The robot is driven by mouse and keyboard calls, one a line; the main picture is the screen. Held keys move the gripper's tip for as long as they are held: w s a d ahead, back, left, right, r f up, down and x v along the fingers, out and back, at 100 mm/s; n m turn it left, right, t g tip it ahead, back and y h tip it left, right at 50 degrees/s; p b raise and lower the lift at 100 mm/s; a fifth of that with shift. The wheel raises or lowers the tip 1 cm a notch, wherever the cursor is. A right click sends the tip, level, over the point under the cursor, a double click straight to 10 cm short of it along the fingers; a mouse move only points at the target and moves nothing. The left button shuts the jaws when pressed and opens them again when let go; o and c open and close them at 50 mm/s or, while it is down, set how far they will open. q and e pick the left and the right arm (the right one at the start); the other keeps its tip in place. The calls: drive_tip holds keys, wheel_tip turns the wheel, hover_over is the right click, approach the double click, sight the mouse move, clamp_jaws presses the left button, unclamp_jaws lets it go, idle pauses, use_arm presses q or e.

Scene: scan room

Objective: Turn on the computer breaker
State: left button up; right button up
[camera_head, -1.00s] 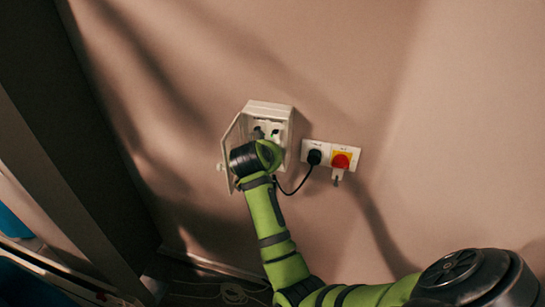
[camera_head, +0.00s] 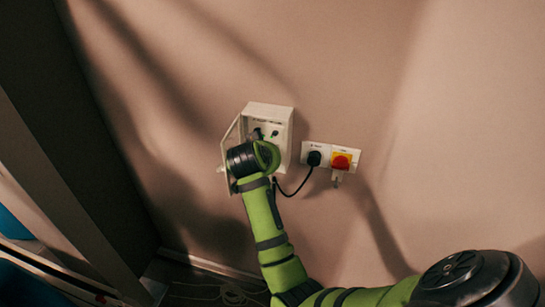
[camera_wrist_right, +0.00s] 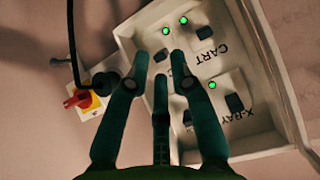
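The white breaker box (camera_head: 269,109) is open on the wall, its door (camera_head: 229,160) swung out to the left. In the right wrist view its panel (camera_wrist_right: 207,67) shows dark switches, including one by the CART label (camera_wrist_right: 204,33) and one by the X-RAY label (camera_wrist_right: 234,102). Several green lights are lit. No computer label is readable; my fingers cover part of the panel. My left gripper is not in view.
Right of the box is a wall plate with a black plug and cable (camera_head: 314,158) and a red knob on yellow (camera_head: 341,161). They also show left of my fingers in the wrist view. A dark panel stands at the far left. The wall farther right is clear.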

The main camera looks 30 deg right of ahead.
drive_tip(key=v, duration=0.6)
idle(0.3)
